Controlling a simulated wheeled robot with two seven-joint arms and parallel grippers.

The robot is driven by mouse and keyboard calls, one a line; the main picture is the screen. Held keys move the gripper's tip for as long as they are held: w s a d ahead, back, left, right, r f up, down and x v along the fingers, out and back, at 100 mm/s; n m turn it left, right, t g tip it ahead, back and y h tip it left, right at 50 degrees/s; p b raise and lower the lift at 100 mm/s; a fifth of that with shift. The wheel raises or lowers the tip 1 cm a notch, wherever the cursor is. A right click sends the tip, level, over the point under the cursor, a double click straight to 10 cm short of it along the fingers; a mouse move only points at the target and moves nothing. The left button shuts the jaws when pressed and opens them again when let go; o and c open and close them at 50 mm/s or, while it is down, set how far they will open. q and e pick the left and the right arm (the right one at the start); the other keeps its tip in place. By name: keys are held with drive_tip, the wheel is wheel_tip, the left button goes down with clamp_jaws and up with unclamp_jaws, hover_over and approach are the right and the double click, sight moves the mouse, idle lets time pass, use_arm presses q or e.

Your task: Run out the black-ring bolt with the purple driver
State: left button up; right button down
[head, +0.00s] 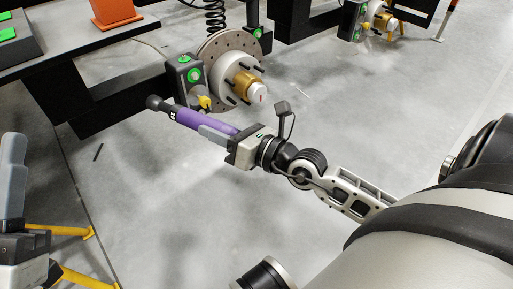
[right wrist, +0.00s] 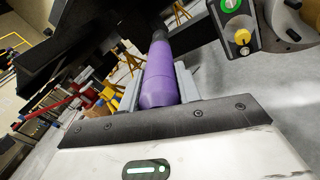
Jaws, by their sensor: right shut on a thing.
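The purple driver (head: 205,121) is held in my right gripper (head: 218,134), with its black head pointing to the upper left in the head view. The driver also shows between the two grey fingers in the right wrist view (right wrist: 160,75); its far end is lost against dark parts there. The driver's head is beside the dark frame, below and left of the hub; I cannot tell whether it touches anything. I cannot make out a black-ring bolt. My left gripper (head: 12,165) is at the left edge, partly cut off; its finger spacing is unclear.
A brake disc (head: 222,62) with a gold and silver hub (head: 245,86) stands behind the driver. Beside it is a dark block with a green button (head: 194,75) and a yellow knob (head: 205,102). A dark chassis beam (head: 115,107) runs left. Open grey floor lies below.

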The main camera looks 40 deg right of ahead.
drive_tip(key=d+f+m+h, duration=0.1)
drive_tip(key=d+f+h, duration=0.2)
drive_tip(key=f, duration=0.5)
drive_tip(key=d+f+m+t+h, duration=0.1)
drive_tip(key=d+f+m+h, duration=0.1)
drive_tip(key=d+f, duration=0.4)
wheel_tip(320, 180, down, 3)
drive_tip(key=shift+d+r+m+t+h, duration=0.1)
drive_tip(key=shift+d+m+t+h, duration=0.2)
drive_tip(key=shift+h, duration=0.1)
use_arm(q)
drive_tip(key=shift+s+d+r+m+g+h+b, duration=0.1)
drive_tip(key=shift+s+r+m+g+h+b, duration=0.15)
drive_tip(key=shift+m+h, duration=0.25)
drive_tip(key=shift+s+r+m+g+h+b, duration=0.1)
drive_tip(key=shift+r+m+h, duration=0.2)
drive_tip(key=shift+m+h, duration=0.15)
use_arm(e)
drive_tip(key=shift+w+a+r, duration=0.1)
drive_tip(key=shift+w+a, duration=0.05)
drive_tip(key=shift+w, duration=1.25)
drive_tip(key=shift+w+a, duration=0.1)
drive_tip(key=shift+w, duration=2.25)
